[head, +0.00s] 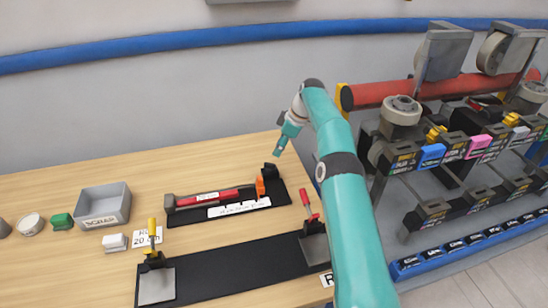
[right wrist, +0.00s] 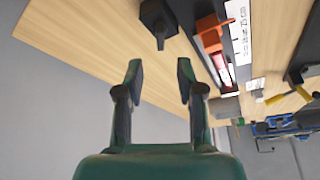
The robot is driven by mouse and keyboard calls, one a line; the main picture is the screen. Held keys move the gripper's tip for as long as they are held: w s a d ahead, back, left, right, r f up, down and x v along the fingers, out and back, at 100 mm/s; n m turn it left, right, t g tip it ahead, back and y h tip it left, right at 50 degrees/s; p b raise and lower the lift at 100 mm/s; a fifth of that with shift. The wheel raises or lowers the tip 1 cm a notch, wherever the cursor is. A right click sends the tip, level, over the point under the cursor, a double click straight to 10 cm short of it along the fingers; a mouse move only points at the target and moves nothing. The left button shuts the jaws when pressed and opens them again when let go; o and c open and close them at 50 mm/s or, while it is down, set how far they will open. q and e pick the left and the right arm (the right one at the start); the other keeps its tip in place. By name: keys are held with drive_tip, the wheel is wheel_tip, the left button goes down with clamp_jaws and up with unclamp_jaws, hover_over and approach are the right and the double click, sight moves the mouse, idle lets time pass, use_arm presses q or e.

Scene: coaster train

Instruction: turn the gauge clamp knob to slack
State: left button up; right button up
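The gauge is a dark tray with a red bar (head: 215,197) and an orange piece (head: 260,186) near its right end. A black block with a short stub, which looks like the clamp knob (head: 270,172), stands at that end. In the right wrist view the black knob (right wrist: 157,18) is at the top, beyond the fingertips, and the orange piece (right wrist: 208,28) is to its right. My right gripper (head: 279,150) is above and behind the knob, apart from it. Its fingers (right wrist: 159,68) are open with nothing between them. My left gripper is not in view.
A grey scrap bin (head: 103,221) stands left of the gauge. A black mat (head: 235,270) with a yellow-handled clamp (head: 153,243) and a red-handled clamp (head: 309,212) lies in front. A coaster train (head: 440,130) is at the right. The wall is close behind the table.

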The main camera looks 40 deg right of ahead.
drive_tip(key=shift+v, duration=1.85)
drive_tip(key=shift+f, duration=0.1)
